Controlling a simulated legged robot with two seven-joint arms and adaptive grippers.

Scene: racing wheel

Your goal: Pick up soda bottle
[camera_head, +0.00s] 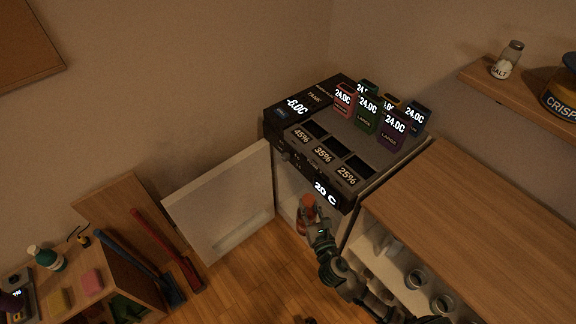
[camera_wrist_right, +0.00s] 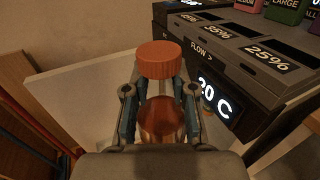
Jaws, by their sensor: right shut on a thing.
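The soda bottle (camera_wrist_right: 162,118) has an orange cap and a reddish-brown body. In the right wrist view it stands between the two fingers of my right gripper (camera_wrist_right: 160,100), which is shut on it just below the cap. In the head view the bottle (camera_head: 308,203) shows at the open front of the fridge, with my right gripper (camera_head: 318,228) at it. The lower part of the bottle is hidden by the gripper. I cannot tell whether the bottle touches anything beneath it. My left gripper is not in view.
The white fridge door (camera_head: 222,205) stands open to the left. Several coloured containers stand on the dark machine top (camera_head: 365,145). A wooden counter (camera_head: 480,220) with jars beneath is at right. A low wooden shelf (camera_head: 135,225) with tools is at left.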

